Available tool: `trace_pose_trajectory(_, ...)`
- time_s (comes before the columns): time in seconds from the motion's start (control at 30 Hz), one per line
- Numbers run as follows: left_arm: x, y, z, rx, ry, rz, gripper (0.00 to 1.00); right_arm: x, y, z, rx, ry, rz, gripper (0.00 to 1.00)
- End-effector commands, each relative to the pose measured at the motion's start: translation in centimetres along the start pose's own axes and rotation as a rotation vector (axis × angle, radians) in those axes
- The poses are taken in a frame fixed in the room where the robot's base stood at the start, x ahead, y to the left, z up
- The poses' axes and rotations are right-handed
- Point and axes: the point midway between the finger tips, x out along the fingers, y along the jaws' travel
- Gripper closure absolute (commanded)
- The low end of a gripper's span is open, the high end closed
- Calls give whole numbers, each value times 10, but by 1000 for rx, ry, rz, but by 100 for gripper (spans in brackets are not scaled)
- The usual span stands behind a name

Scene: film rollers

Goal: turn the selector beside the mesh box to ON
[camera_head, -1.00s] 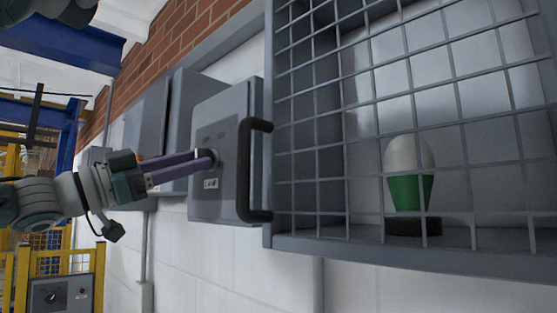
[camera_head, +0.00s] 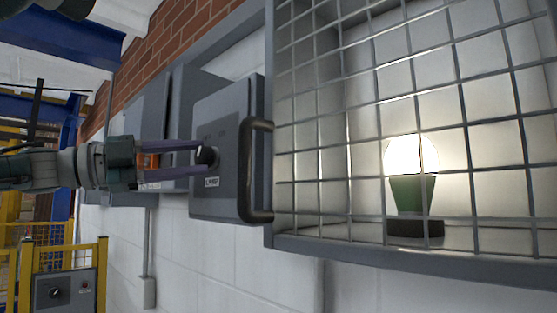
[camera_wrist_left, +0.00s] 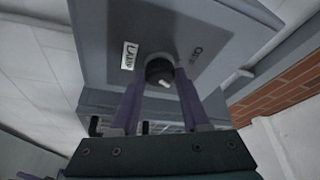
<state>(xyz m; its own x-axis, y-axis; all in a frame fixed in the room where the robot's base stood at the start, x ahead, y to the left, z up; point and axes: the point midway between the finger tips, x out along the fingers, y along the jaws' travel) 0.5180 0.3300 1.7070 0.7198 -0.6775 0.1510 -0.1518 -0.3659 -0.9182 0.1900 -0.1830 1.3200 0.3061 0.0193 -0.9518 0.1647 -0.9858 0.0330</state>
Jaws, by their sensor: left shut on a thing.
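The selector (camera_head: 207,157) is a dark round knob on the front of a grey control box (camera_head: 228,110), left of the mesh box (camera_head: 350,247). It also shows in the left wrist view (camera_wrist_left: 159,72), with a pale mark on its face. My left gripper (camera_head: 200,156) comes in from the left, its two purple fingers closed on the knob's sides. In the left wrist view the fingers (camera_wrist_left: 160,84) stand either side of the knob. The lamp (camera_head: 411,158) inside the mesh box, with a green lower part, glows brightly. The selector's ON label is not readable.
A black bar handle (camera_head: 257,170) stands out at the mesh box's left edge, close right of the knob. More grey boxes (camera_head: 147,120) are on the wall to the left. Yellow fencing with a second control panel (camera_head: 64,290) stands at lower left.

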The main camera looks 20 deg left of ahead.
Motion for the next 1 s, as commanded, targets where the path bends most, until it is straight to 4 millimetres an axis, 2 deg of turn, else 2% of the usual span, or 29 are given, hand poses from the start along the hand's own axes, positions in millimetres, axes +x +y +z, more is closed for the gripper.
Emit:
trace_pose_trajectory(0.63, 0, 0, -1, 48, 3, 20, 100, -1, 0, 0, 1, 1, -1, 50)
trace_pose_trajectory(0.67, 0, 0, -1, 48, 3, 20, 50, -1, 0, 0, 1, 1, -1, 50)
trace_pose_trajectory(0.9, 0, 0, -1, 46, 2, 19, 24, -1, 0, 0, 1, 0, -1, 50)
trace_pose_trajectory(1.0, 0, 0, 0, 46, 2, 18, 24, -1, 0, 0, 1, 0, -1, 50)
